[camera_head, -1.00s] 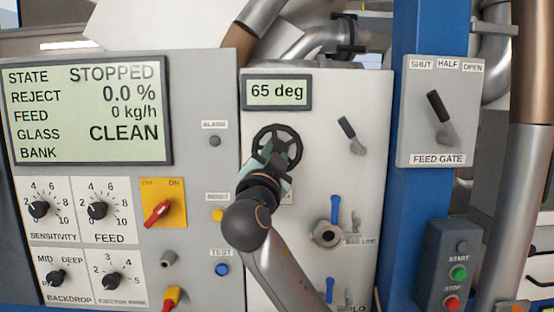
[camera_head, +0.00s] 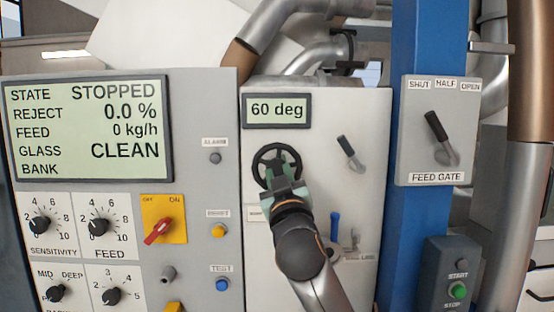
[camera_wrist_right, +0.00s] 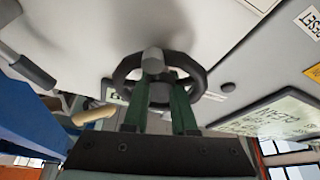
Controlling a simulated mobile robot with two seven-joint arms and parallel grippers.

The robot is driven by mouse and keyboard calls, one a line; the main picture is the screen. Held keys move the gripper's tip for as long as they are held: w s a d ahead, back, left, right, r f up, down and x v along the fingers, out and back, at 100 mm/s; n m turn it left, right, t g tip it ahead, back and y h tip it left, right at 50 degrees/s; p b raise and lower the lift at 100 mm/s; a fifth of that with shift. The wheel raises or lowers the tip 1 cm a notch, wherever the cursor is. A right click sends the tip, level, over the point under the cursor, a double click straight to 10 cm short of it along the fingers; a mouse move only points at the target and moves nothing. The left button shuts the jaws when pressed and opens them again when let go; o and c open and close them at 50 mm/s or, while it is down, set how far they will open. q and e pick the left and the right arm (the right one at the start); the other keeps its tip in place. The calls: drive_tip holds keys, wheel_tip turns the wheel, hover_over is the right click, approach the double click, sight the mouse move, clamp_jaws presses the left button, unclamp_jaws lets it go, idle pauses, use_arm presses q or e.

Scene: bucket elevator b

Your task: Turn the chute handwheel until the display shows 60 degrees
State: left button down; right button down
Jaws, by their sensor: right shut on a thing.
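The chute handwheel (camera_head: 275,157) is a black spoked wheel on the light grey panel, below a small display (camera_head: 277,110) that reads 60 deg. My right gripper (camera_head: 284,186) is at the wheel's lower part, its arm coming up from below. The gripper hides part of the wheel's lower side. My left gripper is not in view.
A black lever (camera_head: 345,147) sits right of the wheel, and a blue-handled valve (camera_head: 335,228) lies close to my right forearm. The feed gate box (camera_head: 437,130) is on a blue post farther right. A large control panel with knobs (camera_head: 100,227) is at left.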

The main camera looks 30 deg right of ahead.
drive_tip(key=n+y, duration=0.2)
drive_tip(key=n, duration=0.2)
drive_tip(key=shift+f+p, duration=0.15)
drive_tip(key=shift+p, duration=0.2)
drive_tip(key=n+y, duration=0.1)
drive_tip(key=n, duration=0.3)
drive_tip(key=n+y, duration=0.2)
drive_tip(key=n, duration=0.2)
drive_tip(key=shift+g, duration=0.4)
drive_tip(key=c, duration=1)
unclamp_jaws()
drive_tip(key=shift+s, duration=0.15)
